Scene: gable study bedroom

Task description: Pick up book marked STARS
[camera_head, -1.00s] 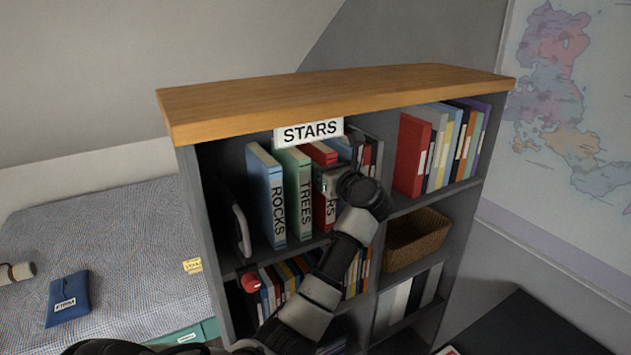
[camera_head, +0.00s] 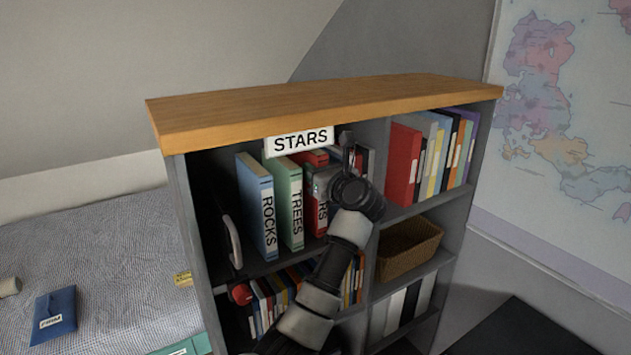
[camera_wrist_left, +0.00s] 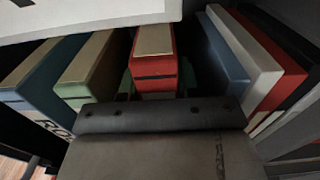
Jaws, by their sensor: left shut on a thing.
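A red book (camera_head: 312,158) stands upright on the top left shelf, right of the green TREES book (camera_head: 288,178). Its white spine label shows only the end letters "RS"; the rest is covered by my gripper. A white STARS sign (camera_head: 298,141) hangs on the shelf edge above. My left gripper (camera_head: 327,183) is at the red book's spine and shut on it; the fingertips are largely hidden. In the left wrist view the red book (camera_wrist_left: 155,62) stands straight ahead, its lower part behind the dark gripper body. My right gripper is not in view.
A blue ROCKS book (camera_head: 257,205) stands left of TREES. Several books stand close right of the red one, seen in the wrist view (camera_wrist_left: 240,55). The bookcase top (camera_head: 320,103) overhangs the shelf. A wicker basket (camera_head: 408,250) sits lower right.

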